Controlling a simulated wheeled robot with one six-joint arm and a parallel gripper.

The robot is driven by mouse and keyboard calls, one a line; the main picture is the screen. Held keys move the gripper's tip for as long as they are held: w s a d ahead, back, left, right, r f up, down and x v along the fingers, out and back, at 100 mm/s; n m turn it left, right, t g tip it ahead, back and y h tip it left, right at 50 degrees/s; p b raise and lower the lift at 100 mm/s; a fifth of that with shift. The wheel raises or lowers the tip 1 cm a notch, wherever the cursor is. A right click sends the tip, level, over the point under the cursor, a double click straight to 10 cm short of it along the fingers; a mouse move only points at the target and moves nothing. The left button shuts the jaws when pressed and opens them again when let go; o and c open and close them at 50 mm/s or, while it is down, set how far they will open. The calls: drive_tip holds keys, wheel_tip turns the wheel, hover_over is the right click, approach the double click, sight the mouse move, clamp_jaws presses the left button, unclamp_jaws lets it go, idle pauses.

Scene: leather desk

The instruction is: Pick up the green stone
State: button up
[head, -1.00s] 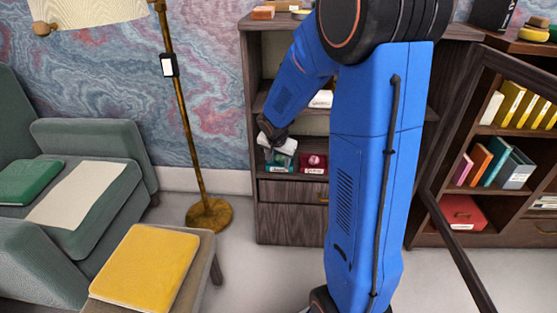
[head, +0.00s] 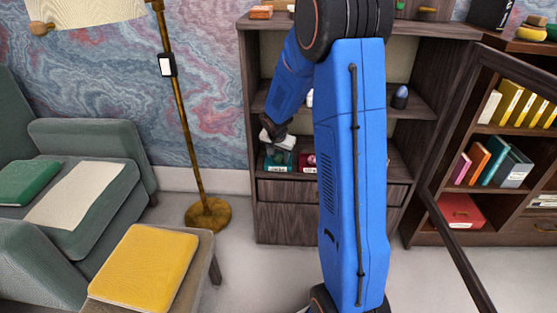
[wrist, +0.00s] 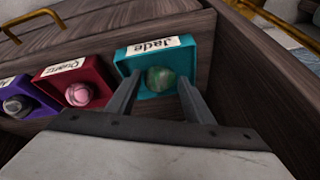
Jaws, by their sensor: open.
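The green stone (wrist: 160,78) is round and sits in a teal box (wrist: 125,66) labelled "Jade" in the wrist view. My gripper (wrist: 155,100) is open, with its two fingers on either side of the stone in that view. Whether the fingers reach down to the stone's depth, I cannot tell. In the head view my gripper (head: 276,142) is at the shelf, just above the teal box (head: 278,163); the stone is hidden there.
A red box labelled "Quartz" (wrist: 62,72) holds a pink stone (wrist: 79,95). Beside it, a purple box (wrist: 14,88) holds a dark banded stone (wrist: 17,106). The cabinet's side wall (wrist: 240,70) stands close by the teal box. An open cabinet door (head: 447,225) is at right.

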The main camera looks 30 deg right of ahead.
drive_tip(key=shift+f, duration=0.1)
drive_tip(key=c, duration=0.9)
drive_tip(key=shift+o, duration=0.2)
drive_tip(key=shift+s+a+r, duration=0.25)
drive_tip(key=shift+s+r, duration=0.05)
drive_tip(key=shift+r, duration=0.15)
drive_tip(key=s+a+r, duration=0.7)
drive_tip(key=s, duration=0.4)
drive_tip(key=shift+a, duration=0.15)
